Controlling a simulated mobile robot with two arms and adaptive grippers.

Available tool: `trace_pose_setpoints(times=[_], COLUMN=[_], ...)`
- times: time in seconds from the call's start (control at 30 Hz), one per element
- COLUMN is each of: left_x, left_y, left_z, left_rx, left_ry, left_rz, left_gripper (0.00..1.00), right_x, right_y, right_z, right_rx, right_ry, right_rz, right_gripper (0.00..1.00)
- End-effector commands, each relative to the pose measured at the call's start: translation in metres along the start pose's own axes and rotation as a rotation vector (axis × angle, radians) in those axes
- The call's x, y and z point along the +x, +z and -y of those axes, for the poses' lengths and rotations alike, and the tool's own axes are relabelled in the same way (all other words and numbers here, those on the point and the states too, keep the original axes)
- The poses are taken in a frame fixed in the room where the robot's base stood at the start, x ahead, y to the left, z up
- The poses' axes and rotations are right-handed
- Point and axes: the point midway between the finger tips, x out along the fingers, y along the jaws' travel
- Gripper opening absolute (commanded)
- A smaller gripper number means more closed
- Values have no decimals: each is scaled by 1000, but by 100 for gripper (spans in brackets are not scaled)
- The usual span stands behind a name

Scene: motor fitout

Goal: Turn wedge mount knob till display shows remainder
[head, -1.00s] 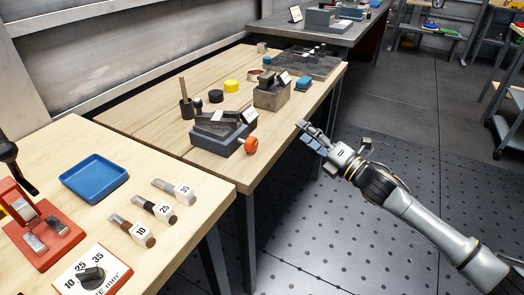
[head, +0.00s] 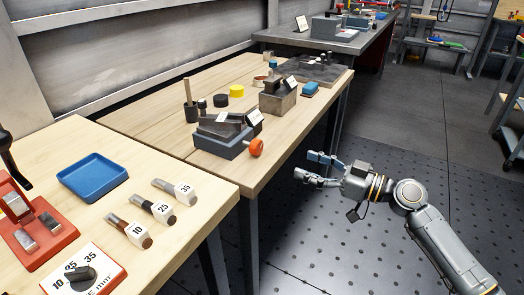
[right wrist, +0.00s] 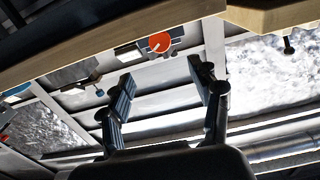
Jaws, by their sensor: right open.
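The wedge mount (head: 222,138) is a dark grey block with sloped plates on the wooden bench. Its orange knob (head: 256,148) sticks out of its right end, close to the bench's front edge. A small white display plate (head: 255,118) stands tilted on top; I cannot read it. My right gripper (head: 306,165) is open and empty, out beyond the bench edge, to the right of the knob and apart from it. In the right wrist view the knob (right wrist: 159,43) shows past the two spread fingers (right wrist: 162,82). My left gripper is not in view.
Behind the mount stand another block with a white plate (head: 278,100), a yellow cylinder (head: 236,91) and a dark pot (head: 191,113). The nearer table holds a blue tray (head: 93,177), numbered tagged pieces (head: 154,208) and a dial marked 10, 25, 35 (head: 84,275). The floor around my right arm is clear.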

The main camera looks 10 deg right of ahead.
Motion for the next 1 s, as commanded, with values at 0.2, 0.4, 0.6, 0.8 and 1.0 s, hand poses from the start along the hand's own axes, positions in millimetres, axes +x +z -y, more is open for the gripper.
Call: trace_pose_setpoints(times=[0.2, 0.4, 0.6, 0.8, 1.0], left_x=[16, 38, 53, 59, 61], left_y=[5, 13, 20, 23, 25], left_z=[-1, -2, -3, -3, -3], left_rx=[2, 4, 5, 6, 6], left_ry=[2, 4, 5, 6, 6], left_rz=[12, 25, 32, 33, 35], left_gripper=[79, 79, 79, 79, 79], right_x=[32, 76, 112, 132, 136], right_y=[-4, -4, -2, -1, 0], right_z=[0, 0, -1, -1, -1], right_rx=[0, -2, -3, -1, -2], right_ry=[-2, 0, 1, 2, 2], right_rz=[-3, -2, -1, 0, 0], right_gripper=[63, 63, 63, 63, 63])
